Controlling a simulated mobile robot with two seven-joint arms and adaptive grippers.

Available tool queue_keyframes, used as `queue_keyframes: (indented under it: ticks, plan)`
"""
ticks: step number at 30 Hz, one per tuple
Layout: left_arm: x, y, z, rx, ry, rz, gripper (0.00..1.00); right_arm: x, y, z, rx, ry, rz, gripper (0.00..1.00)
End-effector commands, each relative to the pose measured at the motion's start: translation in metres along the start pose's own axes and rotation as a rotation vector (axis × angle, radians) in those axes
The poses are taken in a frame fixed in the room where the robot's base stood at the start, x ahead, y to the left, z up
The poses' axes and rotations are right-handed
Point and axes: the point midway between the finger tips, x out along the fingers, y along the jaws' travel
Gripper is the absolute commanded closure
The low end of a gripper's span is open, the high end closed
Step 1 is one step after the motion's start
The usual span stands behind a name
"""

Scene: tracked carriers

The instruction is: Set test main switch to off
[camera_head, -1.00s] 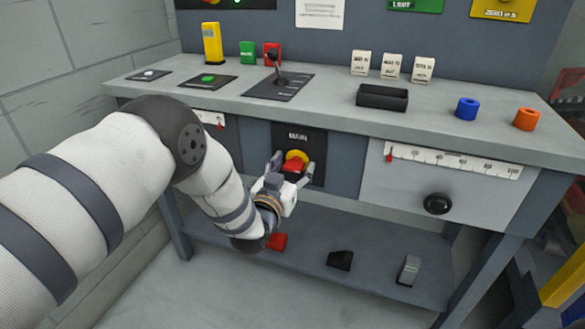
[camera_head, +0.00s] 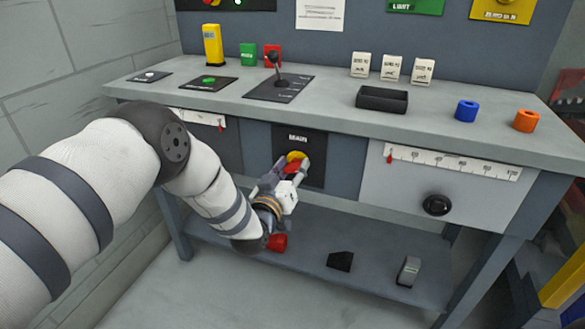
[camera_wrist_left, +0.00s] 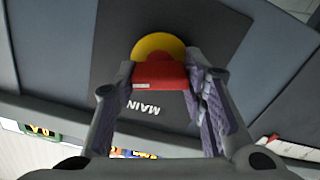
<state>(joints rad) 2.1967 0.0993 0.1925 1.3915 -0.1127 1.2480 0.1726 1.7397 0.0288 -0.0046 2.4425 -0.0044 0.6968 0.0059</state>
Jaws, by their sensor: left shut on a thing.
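The main switch is a red handle on a yellow disc (camera_head: 296,156), set in a dark panel (camera_head: 314,169) marked MAIN on the bench front. My left gripper (camera_head: 291,167) is shut on the red handle, mostly hiding it in the head view. In the left wrist view the red handle (camera_wrist_left: 160,76) sits between the two fingers, with the yellow disc (camera_wrist_left: 158,44) behind it. The left gripper (camera_wrist_left: 162,85) has a finger at each side of the handle. My right gripper is not in view.
The bench top (camera_head: 330,115) overhangs the panel. A drawer front with a scale (camera_head: 450,164) and a black knob (camera_head: 437,204) is to the right. The lower shelf (camera_head: 310,262) holds a red block (camera_head: 277,242), a black wedge (camera_head: 340,260) and a grey pedal-like thing (camera_head: 409,270).

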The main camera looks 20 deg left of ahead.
Motion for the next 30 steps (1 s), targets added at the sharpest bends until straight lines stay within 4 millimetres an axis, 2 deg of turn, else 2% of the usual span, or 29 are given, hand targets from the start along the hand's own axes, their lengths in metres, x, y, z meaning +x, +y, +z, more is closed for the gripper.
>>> queue_keyframes:
  ticks: [14, 30]
  plan:
    - [0.0, -0.002, 0.001, -0.452, 0.0, -0.002, 0.9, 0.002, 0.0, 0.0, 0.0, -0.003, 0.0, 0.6]
    - [0.0, -0.003, 0.003, -0.944, -0.001, -0.002, 0.9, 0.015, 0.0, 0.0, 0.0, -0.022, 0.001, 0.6]
